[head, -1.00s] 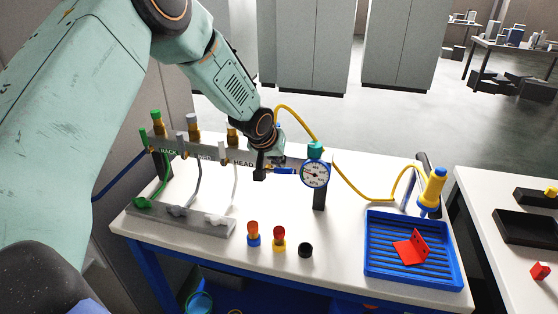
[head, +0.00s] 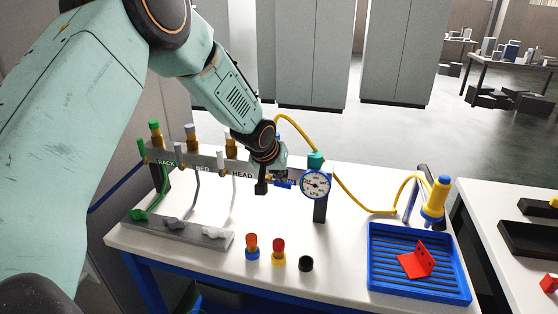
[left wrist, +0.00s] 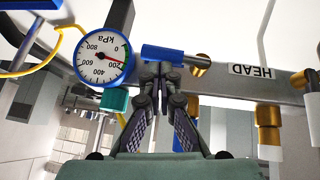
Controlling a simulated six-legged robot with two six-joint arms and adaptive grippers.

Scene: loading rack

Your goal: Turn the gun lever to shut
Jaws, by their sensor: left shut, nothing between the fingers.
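A blue lever (head: 283,184) sits on the grey manifold rail (head: 208,163), left of the round pressure gauge (head: 316,184). Its label is mostly hidden, so I cannot read it for certain. In the left wrist view the blue lever (left wrist: 175,55) lies roughly along the rail. My left gripper (head: 262,187) is shut and empty at the lever. In the left wrist view its fingertips (left wrist: 161,72) are close beside the lever; I cannot tell if they touch. The gauge (left wrist: 102,57) shows there too, its red needle near 200 kPa. My right gripper is out of view.
Green, grey and white levers stand along the rail's left part. A yellow hose (head: 355,200) runs to a yellow and blue gun (head: 436,199). A blue tray (head: 376,266) holds a red bracket (head: 417,260). Several small fittings and a black cap (head: 306,264) stand in front.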

